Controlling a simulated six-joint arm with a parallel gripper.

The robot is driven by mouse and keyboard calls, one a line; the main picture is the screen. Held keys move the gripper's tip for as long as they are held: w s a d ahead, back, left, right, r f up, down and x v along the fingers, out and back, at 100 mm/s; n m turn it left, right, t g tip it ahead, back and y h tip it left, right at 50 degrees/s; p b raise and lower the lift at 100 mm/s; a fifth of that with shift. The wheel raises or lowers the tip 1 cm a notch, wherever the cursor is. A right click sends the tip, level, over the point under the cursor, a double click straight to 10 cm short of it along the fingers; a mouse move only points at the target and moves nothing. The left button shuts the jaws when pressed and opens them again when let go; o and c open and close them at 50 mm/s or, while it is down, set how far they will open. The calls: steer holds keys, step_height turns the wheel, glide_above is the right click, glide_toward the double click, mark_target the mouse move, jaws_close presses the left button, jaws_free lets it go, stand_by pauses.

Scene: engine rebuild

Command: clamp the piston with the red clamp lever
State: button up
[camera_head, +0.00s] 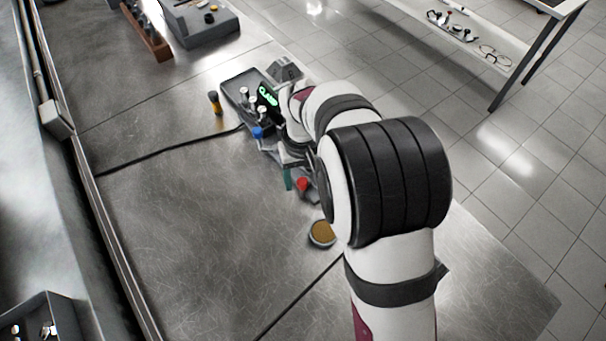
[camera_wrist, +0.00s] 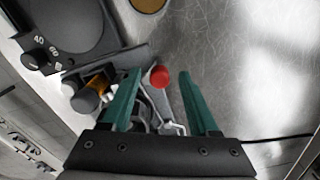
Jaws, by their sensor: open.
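The red clamp lever's round red knob (camera_wrist: 159,76) shows in the wrist view between my fingertips, and its thin metal linkage runs back between the fingers. In the head view the red knob (camera_head: 303,184) sits beside a green finger of mine. My gripper (camera_wrist: 161,73) has two green fingers spread apart, one on each side of the knob, with a visible gap to each. A grey fixture (camera_wrist: 133,58) lies behind the left finger. A dark rounded cylinder (camera_wrist: 86,100) with an orange-brown part stands left of the fingers; I cannot tell whether it is the piston. My arm hides much of the fixture in the head view.
A dark round device with a numbered dial (camera_wrist: 40,56) is close on the left in the wrist view. A round dish with brown contents (camera_head: 321,233) stands on the bench. A tray (camera_head: 229,86) with small parts lies beyond. The bench's left side is mostly clear.

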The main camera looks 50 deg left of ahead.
jaws_close()
stand_by(0.4)
steer(key=shift+w+a+m, duration=0.1)
steer(key=shift+a+m, duration=0.8)
steer(key=shift+m, duration=1.75)
steer(key=shift+s+a+m, duration=0.1)
steer(key=shift+a+m, duration=0.8)
steer(key=shift+m, duration=1.7)
steer(key=shift+w+a+m, duration=0.1)
steer(key=shift+a+m, duration=0.8)
steer(key=shift+m, duration=1.75)
